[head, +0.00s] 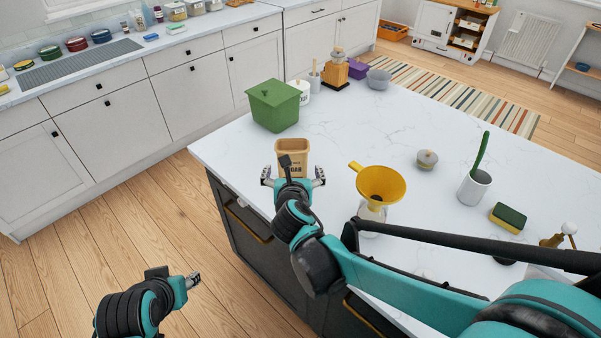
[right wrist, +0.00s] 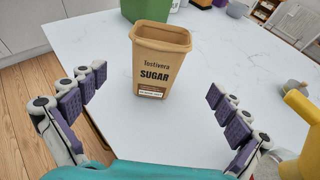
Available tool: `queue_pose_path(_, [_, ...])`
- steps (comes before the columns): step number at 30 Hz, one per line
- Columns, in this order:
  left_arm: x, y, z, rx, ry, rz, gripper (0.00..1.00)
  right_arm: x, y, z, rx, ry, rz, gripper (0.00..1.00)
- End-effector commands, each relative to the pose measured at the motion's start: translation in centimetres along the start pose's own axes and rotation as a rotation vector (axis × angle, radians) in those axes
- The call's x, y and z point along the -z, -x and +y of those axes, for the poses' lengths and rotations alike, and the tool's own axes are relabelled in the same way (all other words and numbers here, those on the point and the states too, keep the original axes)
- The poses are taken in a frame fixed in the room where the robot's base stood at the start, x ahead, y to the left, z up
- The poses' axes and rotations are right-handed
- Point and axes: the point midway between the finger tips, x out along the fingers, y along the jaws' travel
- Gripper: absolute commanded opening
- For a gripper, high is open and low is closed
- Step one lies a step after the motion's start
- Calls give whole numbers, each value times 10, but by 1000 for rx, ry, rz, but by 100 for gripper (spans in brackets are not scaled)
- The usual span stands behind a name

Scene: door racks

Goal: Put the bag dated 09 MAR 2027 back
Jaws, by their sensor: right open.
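A tan sugar bag (head: 293,150), open at the top, stands upright on the white counter near its left edge. In the right wrist view the bag (right wrist: 160,62) faces me with the word SUGAR and a small label low on its front; the date is too small to read. My right gripper (head: 293,177) is open just in front of the bag, with its fingers spread wide to either side and nothing between them. My left gripper (head: 193,281) hangs low over the wooden floor, apart from the counter; its jaw opening is unclear.
A green lidded bin (head: 274,106) stands behind the bag. A yellow funnel (head: 381,184) sits on a jar right of my right gripper. A white cup (head: 474,188), a sponge (head: 508,218) and a small lidded pot (head: 427,159) stand farther right. The counter between them is clear.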

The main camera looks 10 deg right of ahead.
Motion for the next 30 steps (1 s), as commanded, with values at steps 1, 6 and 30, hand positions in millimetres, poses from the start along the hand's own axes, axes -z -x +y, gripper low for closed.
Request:
queue_pose_path(1, [0, 0, 0, 0, 0, 0, 42, 1, 4, -6, 8, -56, 12, 100])
queue_pose_path(6, [0, 0, 0, 0, 0, 0, 42, 17, 29, -46, 84, -590, 108, 100])
queue_pose_path(30, [0, 0, 0, 0, 0, 0, 42, 125, 168, -105, 843, -2866, 225, 100])
